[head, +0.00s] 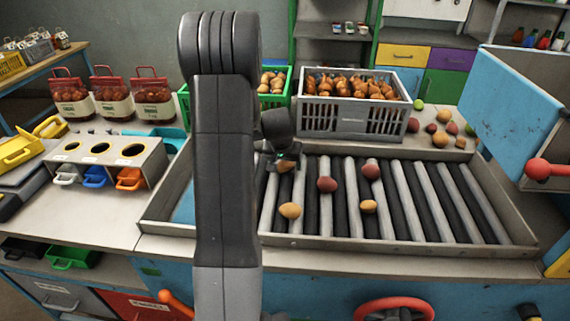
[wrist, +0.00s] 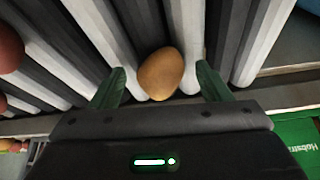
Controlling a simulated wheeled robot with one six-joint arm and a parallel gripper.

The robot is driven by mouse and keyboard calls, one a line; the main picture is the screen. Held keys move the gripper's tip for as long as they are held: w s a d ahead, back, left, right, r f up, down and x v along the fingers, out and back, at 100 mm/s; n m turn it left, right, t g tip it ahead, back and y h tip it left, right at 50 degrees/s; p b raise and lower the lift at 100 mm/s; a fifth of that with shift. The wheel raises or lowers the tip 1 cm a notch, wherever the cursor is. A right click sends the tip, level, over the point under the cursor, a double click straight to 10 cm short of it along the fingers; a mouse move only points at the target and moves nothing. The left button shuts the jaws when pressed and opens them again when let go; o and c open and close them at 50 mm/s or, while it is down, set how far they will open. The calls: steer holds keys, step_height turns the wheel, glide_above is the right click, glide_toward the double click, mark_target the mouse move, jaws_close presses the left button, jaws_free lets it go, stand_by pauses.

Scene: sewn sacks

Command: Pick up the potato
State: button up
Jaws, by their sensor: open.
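A tan potato (wrist: 161,74) lies on the rollers between the two fingers of my gripper (wrist: 162,69) in the wrist view. The fingers are open, with a gap on each side of the potato. In the head view my gripper (head: 289,158) is low over the far left part of the roller bed, and the potato (head: 285,167) shows just under it, partly covered. Two other yellowish potatoes, one at the front left (head: 290,210) and one further right (head: 368,206), and two reddish ones (head: 326,184) lie on the rollers.
The roller bed (head: 430,195) has a raised metal rim. A grey crate of brown produce (head: 345,120) and a green crate (head: 272,100) stand just behind it. Loose round produce (head: 440,140) lies at the back right. The rollers' right side is clear.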

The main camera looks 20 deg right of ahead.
steer(key=shift+c, duration=0.2)
steer(key=c, duration=1)
